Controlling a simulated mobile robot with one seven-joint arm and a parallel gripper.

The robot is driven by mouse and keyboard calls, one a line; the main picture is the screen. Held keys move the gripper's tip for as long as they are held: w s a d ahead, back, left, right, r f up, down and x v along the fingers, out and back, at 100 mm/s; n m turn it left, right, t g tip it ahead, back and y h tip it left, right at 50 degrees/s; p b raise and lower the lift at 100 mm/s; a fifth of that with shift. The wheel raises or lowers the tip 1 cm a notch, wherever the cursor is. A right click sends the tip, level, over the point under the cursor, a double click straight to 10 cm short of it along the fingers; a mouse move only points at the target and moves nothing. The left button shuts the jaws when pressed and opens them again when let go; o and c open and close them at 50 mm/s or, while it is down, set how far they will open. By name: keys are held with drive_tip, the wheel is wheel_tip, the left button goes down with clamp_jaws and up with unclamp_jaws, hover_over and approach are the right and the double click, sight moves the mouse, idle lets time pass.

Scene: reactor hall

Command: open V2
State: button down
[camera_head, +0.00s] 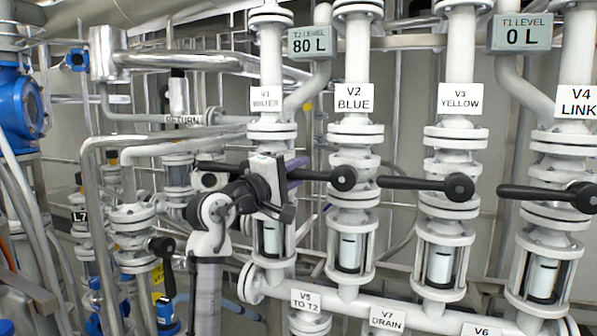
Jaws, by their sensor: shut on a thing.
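The V2 valve (354,133) is on a white vertical pipe under a label "V2 BLUE" (353,98). Its black lever (318,175) runs left from a round hub at the valve, roughly level and across the pipe. My gripper (286,186) is at the left end of this lever, in front of the V1 pipe, and is shut on it. The exact contact is small and partly hidden by the gripper body. A sight glass (349,250) sits below V2.
V1's lever (217,166) sticks out left behind my gripper, its hub hidden. V3's lever (415,183) and V4's lever (535,193) also point left, crosswise. Displays read T2 80 L (310,42) and T1 0 L (522,33). Pipes crowd the left side.

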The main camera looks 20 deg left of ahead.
drive_tip(key=shift+f, duration=0.1)
drive_tip(key=d+f+n+t+y+p, duration=0.3)
drive_tip(key=f+n, duration=0.4)
drive_tip(key=n, duration=0.6)
drive_tip(key=shift+f+t+y+p, duration=0.3)
drive_tip(key=shift+t+y, duration=0.4)
drive_tip(key=shift+y, duration=0.2)
drive_tip(key=shift+d, duration=0.1)
drive_tip(key=shift+s, duration=0.1)
drive_tip(key=c, duration=1.3)
unclamp_jaws()
drive_tip(key=shift+r, duration=0.1)
